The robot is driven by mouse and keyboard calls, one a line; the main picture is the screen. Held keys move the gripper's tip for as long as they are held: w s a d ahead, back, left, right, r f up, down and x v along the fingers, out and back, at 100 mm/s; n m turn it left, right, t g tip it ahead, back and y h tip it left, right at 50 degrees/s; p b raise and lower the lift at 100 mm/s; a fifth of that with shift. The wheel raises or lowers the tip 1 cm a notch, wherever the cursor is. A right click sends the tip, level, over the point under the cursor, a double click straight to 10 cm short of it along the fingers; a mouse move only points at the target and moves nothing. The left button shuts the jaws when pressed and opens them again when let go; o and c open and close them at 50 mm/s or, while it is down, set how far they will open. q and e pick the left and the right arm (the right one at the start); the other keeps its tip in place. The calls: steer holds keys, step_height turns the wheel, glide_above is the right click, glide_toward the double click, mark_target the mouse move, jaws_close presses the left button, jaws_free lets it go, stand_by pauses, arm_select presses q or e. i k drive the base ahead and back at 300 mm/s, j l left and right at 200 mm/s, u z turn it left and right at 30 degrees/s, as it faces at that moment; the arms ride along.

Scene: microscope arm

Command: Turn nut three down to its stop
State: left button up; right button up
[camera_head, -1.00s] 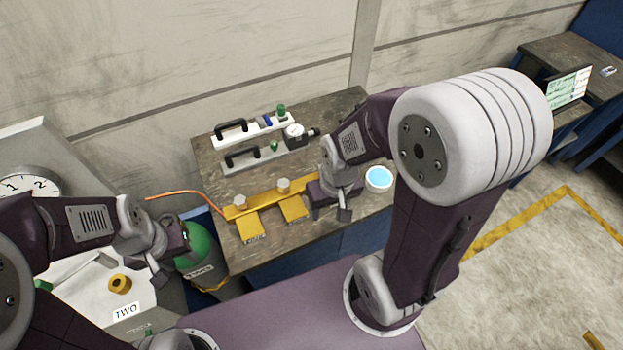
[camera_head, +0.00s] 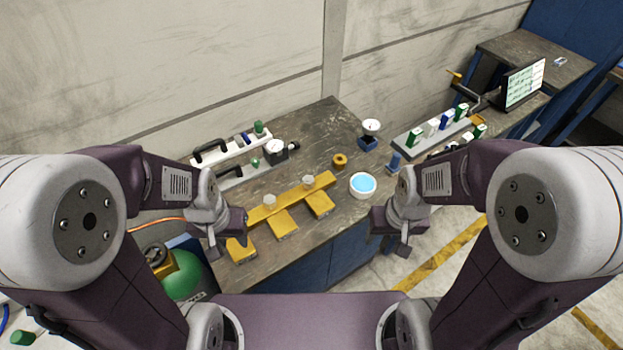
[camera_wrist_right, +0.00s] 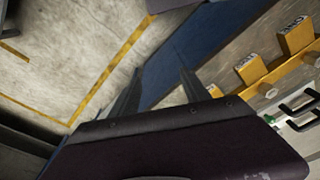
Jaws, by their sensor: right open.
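A yellow bar (camera_head: 290,197) with three yellow tabs lies on the dark bench. Two pale nuts stand on it, one near the middle (camera_head: 270,201) and one near its right end (camera_head: 308,182); any nut at the left end is hidden by my left gripper.
A white bowl of blue liquid (camera_head: 363,186) and a yellow ring (camera_head: 340,160) sit right of the bar. A dial gauge (camera_head: 274,148) and black-handled blocks (camera_head: 230,149) stand behind it. A green tank (camera_head: 181,279) is at front left.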

mark_target(309, 182)
steer(key=l+u, duration=0.15)
steer(key=u, duration=0.25)
steer(key=i+l+u, duration=0.1)
steer(key=u, duration=0.25)
steer(key=l+u, duration=0.25)
steer(key=u, duration=0.15)
steer(key=l+u, duration=0.2)
steer(key=u, duration=0.15)
